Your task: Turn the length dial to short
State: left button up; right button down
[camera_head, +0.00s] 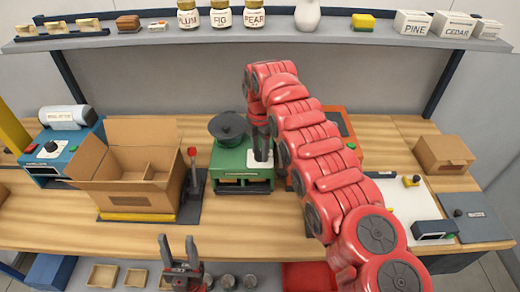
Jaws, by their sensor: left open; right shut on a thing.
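My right gripper (262,150) reaches down from the red arm onto the white panel (252,160) on top of the green machine (242,180). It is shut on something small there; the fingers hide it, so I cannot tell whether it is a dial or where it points. A blue machine (66,160) at the left has a white face with a black knob (51,147); its markings are too small to read. My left gripper (178,243) is open and empty, in front of the bench's front edge.
A black bowl (229,127) sits on the green machine. An open carton (135,165) and a lever with a red knob (193,170) stand to its left. An orange machine (337,122) is partly behind my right arm. A shelf (345,38) with jars and boxes runs above.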

jog(key=shift+n, duration=0.5)
jog(key=shift+c, duration=2)
grip_release()
jog(key=shift+r, duration=0.15)
